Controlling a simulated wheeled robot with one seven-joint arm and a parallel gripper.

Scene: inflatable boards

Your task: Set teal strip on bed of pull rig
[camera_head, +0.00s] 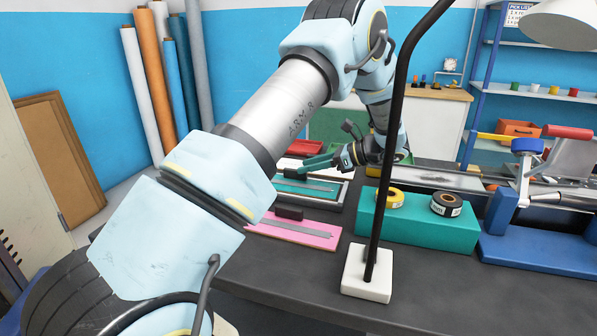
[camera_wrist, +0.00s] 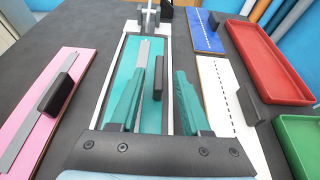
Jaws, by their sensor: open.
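The teal strip (camera_wrist: 125,64) lies flat in a pale-edged frame with a metal clamp (camera_wrist: 148,18) at its far end; this looks like the pull rig (camera_wrist: 103,85). A grey metal strip (camera_wrist: 142,54) and a black block (camera_wrist: 158,78) lie on the teal strip. It also shows in the head view (camera_head: 310,186). My gripper (camera_wrist: 160,76) is open, its teal fingers either side of the black block in the wrist view. In the head view my gripper (camera_head: 319,162) appears above the strip. I cannot tell its exact height. The fingers hide part of the strip.
A pink board (camera_wrist: 32,112) with a block lies left of the rig. White (camera_wrist: 220,100) and blue (camera_wrist: 203,36) boards lie right, beside red (camera_wrist: 268,62) and green (camera_wrist: 303,140) trays. A teal box (camera_head: 415,222) with tape rolls and a lamp base (camera_head: 367,274) stand on the dark table.

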